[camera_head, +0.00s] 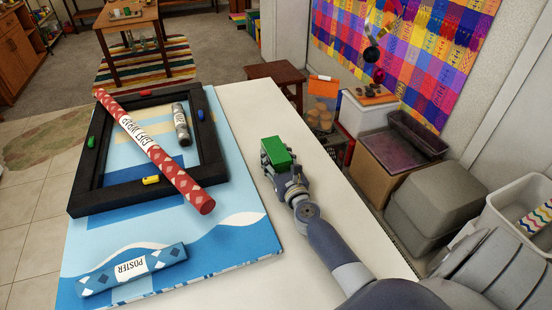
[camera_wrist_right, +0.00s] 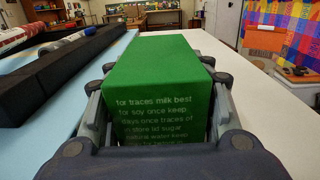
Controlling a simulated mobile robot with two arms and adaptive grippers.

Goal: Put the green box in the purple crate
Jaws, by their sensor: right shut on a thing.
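The green box (camera_head: 277,151) is between the fingers of my right gripper (camera_head: 280,161), over the white table. In the right wrist view the green box (camera_wrist_right: 160,88) fills the space between the two fingers, with pale printed text on its near face. My right gripper is shut on it. A dark purple, open-topped crate (camera_head: 419,137) stands beyond the table to the right. A flatter mauve-purple surface (camera_head: 398,158) lies beside it on a brown box; I cannot tell whether it is a crate. My left gripper is not in view.
A blue poster board (camera_head: 210,247) with a black frame (camera_head: 80,180), a red wrap roll (camera_head: 157,152) and a blue poster roll (camera_head: 131,270) covers the table's left side. Grey bins (camera_head: 432,200) stand right of the table. The white tabletop (camera_head: 245,105) is bare around the gripper.

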